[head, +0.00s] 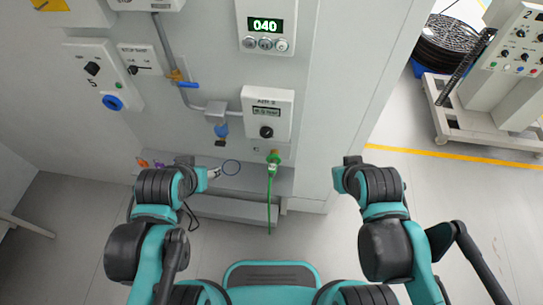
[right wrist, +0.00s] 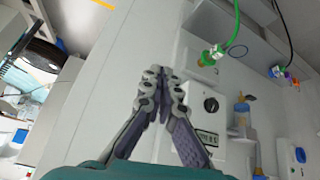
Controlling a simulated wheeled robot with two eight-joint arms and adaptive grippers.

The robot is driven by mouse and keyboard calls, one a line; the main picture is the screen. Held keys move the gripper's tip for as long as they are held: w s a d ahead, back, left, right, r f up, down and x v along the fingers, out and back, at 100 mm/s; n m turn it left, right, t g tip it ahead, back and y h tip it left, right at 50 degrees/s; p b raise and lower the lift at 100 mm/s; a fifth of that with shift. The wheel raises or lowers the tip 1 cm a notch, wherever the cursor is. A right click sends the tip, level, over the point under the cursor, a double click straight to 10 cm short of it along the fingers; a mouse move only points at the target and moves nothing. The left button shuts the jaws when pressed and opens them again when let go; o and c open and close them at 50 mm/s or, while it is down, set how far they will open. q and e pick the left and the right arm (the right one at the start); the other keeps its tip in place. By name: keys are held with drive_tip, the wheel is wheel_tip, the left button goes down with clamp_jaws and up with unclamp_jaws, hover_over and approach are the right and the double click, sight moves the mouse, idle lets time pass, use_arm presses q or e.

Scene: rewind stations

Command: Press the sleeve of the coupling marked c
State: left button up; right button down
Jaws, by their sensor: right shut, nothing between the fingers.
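A coupling (head: 273,157) with a green hose hanging from it is on the grey wall panel, below the air box.
The air box (head: 267,113) has a black knob. A blue-bowled fitting (head: 220,130) and a blue lever valve (head: 188,85) are to its left. A grey ledge (head: 250,178) runs below. Orange and purple fittings (head: 150,163) are at left.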

sight(274, 158)
drive_tip(key=w+a+f+n+t, duration=0.1)
drive_tip(key=a+f+n, duration=0.2)
drive_tip(key=a+n, duration=0.3)
drive_tip(key=a+f+n+b, duration=0.1)
drive_tip(key=a+f+n, duration=0.3)
drive_tip(key=n, duration=1.2)
drive_tip(key=w+a+f+n+t+h, duration=0.1)
drive_tip(key=a+f+n, duration=0.3)
drive_tip(key=a+n, duration=0.4)
drive_tip(key=n, duration=0.3)
drive_tip(key=shift+w+a+f+t+b, duration=0.25)
drive_tip(key=shift+w+a+t+b, duration=0.05)
drive_tip(key=shift+w+a+b, duration=0.1)
drive_tip(key=b+x, duration=0.5)
drive_tip(key=x, duration=0.5)
drive_tip(key=shift+d+f, duration=0.2)
drive_tip(key=shift+f, duration=0.1)
drive_tip(key=shift+w+d+r, duration=0.15)
drive_tip(key=shift+w, duration=1.05)
drive_tip(key=shift+w+r, duration=0.1)
drive_tip(key=shift+w, duration=0.6)
